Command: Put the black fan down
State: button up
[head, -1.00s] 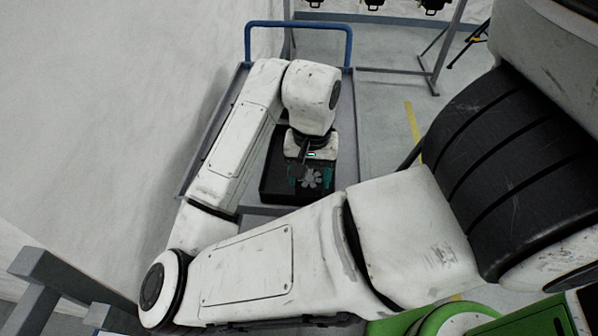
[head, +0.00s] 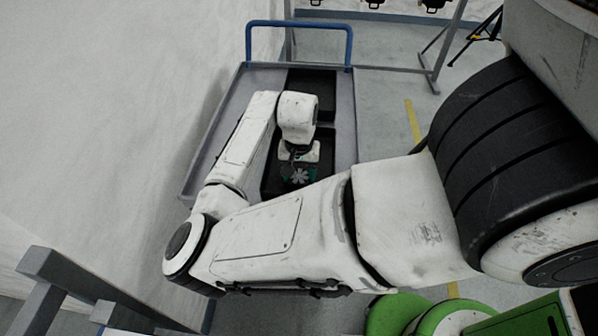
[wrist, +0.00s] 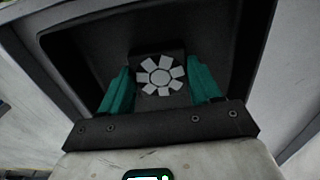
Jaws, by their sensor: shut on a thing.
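The black fan (wrist: 161,76) shows a pale, flower-like rotor on a dark square body. My gripper (wrist: 160,90) has teal fingers on either side of it and is shut on it. In the head view the fan (head: 299,176) is held below my wrist, over a black bin (head: 272,178) on the grey cart. In the wrist view the dark inside of the bin (wrist: 90,45) surrounds the fan. I cannot tell whether the fan touches the bin floor.
The grey cart (head: 226,121) has a blue handle (head: 300,24) at its far end. A second black compartment (head: 312,80) lies beyond the first. A white wall (head: 110,110) runs along the left. A grey frame (head: 60,268) stands at the lower left.

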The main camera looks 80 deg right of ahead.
aim_at(299, 177)
jog(key=shift+f, duration=0.15)
jog(key=o, duration=1)
jog(key=shift+o, duration=0.2)
notch_tip(299, 177, up, 12)
jog(key=shift+b, duration=0.3)
